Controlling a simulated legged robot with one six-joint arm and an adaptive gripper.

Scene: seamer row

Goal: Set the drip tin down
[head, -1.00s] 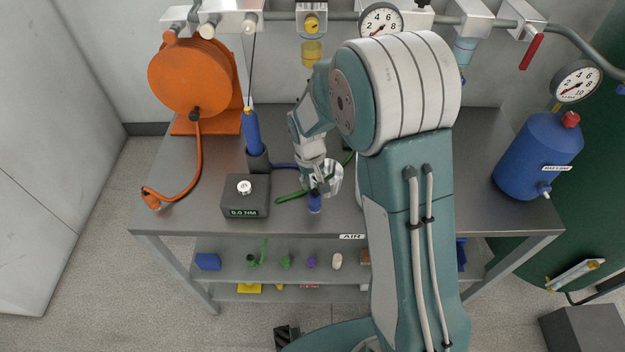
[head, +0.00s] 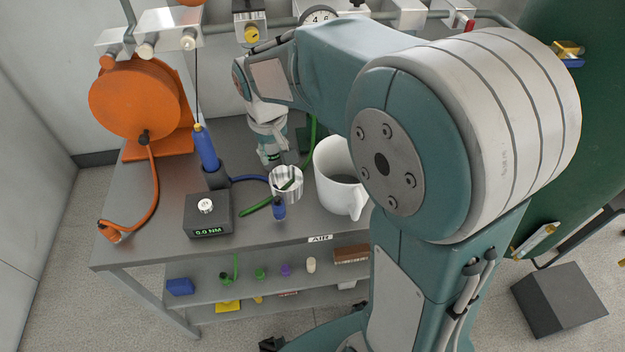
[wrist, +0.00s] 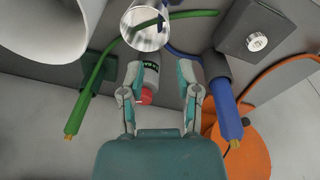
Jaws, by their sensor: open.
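The drip tin (head: 287,180), a small shiny metal cup, stands on the steel bench just behind a blue hose end, at the green hose. It also shows at the top of the wrist view (wrist: 147,27). My gripper (head: 270,154) is just behind and left of the tin in the head view, apart from it. In the wrist view my gripper (wrist: 161,85) has its two fingers spread, with the tin beyond their tips. A small bottle with a red cap (wrist: 147,82) shows between the fingers, and I cannot tell how far below them it is.
A large white mug (head: 341,180) stands right of the tin. A grey torque box (head: 208,215) reading 0.0 NM and a blue tool in a holder (head: 206,148) are left. An orange reel (head: 137,100) is at the back left. The bench front (head: 170,240) is partly clear.

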